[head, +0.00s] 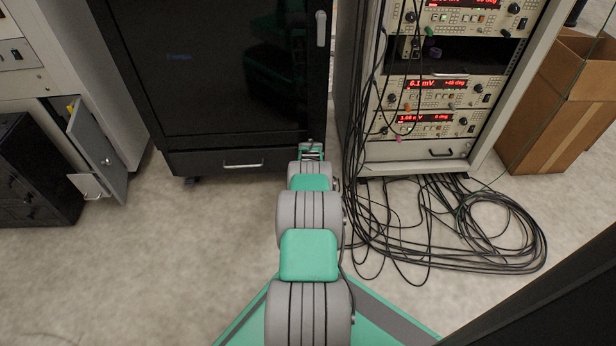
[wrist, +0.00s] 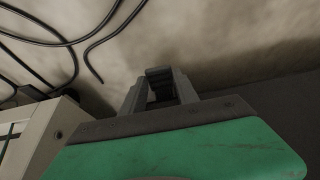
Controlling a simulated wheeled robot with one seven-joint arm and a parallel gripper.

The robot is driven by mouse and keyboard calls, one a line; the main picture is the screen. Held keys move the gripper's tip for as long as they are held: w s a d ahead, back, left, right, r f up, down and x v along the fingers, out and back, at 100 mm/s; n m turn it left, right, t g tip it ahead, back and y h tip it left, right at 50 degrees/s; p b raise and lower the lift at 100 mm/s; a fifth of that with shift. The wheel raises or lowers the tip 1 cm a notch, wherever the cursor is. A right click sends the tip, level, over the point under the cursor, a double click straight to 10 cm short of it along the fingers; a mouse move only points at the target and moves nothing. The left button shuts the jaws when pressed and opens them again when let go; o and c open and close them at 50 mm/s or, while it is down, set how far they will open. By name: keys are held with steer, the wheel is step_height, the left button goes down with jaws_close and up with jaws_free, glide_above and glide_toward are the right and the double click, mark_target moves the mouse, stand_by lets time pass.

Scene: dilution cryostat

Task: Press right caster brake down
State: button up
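My gripper (head: 311,153) is low at the foot of the black cabinet (head: 238,162), by its front right corner in the head view. In the wrist view, two grey fingers stand beyond the green palm with a dark ridged piece between their ends. I cannot tell whether this piece is finger pads or something beyond them, nor whether the fingers are shut. The right caster and its brake cannot be made out in the head view; my gripper and arm cover that corner. A small dark foot or caster (head: 192,180) shows under the cabinet's left corner.
An instrument rack (head: 482,150) stands right of the cabinet. Loose black cables (head: 450,265) hang beside my arm and coil on the floor. A cardboard box (head: 540,125) is farther right. An open grey door (head: 97,150) is at left. The floor left of my arm is clear.

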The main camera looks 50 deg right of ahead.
jaws_close()
steer(key=shift+s+a+f+t+h+p, duration=0.1)
steer(key=shift+f+t+h+p, duration=0.2)
steer(key=shift+t+h+p, duration=0.15)
steer(key=shift+f+t+h+b, duration=0.3)
steer(key=shift+f+t+h, duration=0.15)
steer(key=shift+f+h, duration=0.1)
steer(key=shift+t+h, duration=0.3)
steer(key=shift+h, duration=0.1)
steer(key=o, duration=0.6)
jaws_free()
steer(key=shift+f, duration=0.1)
